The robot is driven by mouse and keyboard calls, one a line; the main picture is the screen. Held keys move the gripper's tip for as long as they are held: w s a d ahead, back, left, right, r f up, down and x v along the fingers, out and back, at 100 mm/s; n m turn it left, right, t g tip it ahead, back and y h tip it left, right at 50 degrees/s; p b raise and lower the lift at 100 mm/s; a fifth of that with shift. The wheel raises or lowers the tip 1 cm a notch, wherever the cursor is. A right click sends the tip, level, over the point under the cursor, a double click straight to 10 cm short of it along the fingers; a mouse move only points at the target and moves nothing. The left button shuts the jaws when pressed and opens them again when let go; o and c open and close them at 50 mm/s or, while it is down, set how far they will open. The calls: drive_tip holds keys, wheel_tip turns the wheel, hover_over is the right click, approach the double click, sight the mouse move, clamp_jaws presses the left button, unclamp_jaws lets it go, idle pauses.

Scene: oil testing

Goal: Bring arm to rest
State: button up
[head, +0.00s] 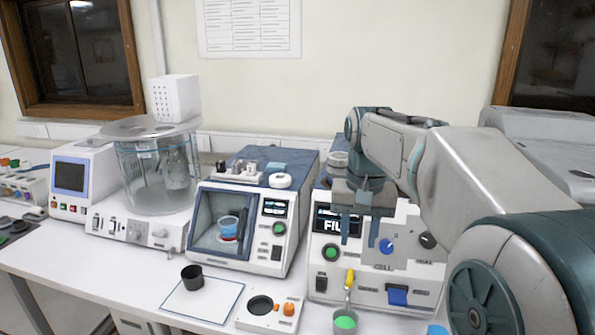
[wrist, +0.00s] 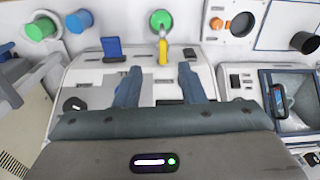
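My arm reaches in from the right in the head view. My gripper (head: 359,231) points down in front of the white machine with the "FILL" display (head: 322,254). In the wrist view my gripper (wrist: 160,78) has its two blue-grey fingers apart, with nothing between them. The fingers hide part of the machine's front panel. A yellow-handled tap (head: 349,278) is below the gripper, and a cup with green contents (head: 345,322) stands under it. The tap also shows beyond the fingertips in the wrist view (wrist: 163,52).
A black cup (head: 192,277) stands on a white mat on the table. A small hotplate-like device (head: 269,313) lies right of it. A windowed tester (head: 228,227) holds a cup with blue and red. A glass bath (head: 155,170) stands further left. Some bare table shows at front left.

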drive_tip(key=s+f+n+t, duration=0.1)
drive_tip(key=s+f, duration=0.5)
drive_tip(key=s, duration=0.2)
drive_tip(key=s+f+n+t, duration=0.1)
drive_tip(key=s+f, duration=0.5)
drive_tip(key=s, duration=0.3)
drive_tip(key=shift+s+a+f+n, duration=0.3)
drive_tip(key=shift+a+n, duration=0.1)
drive_tip(key=shift+a, duration=0.05)
drive_tip(key=shift+w, duration=0.1)
idle(1.3)
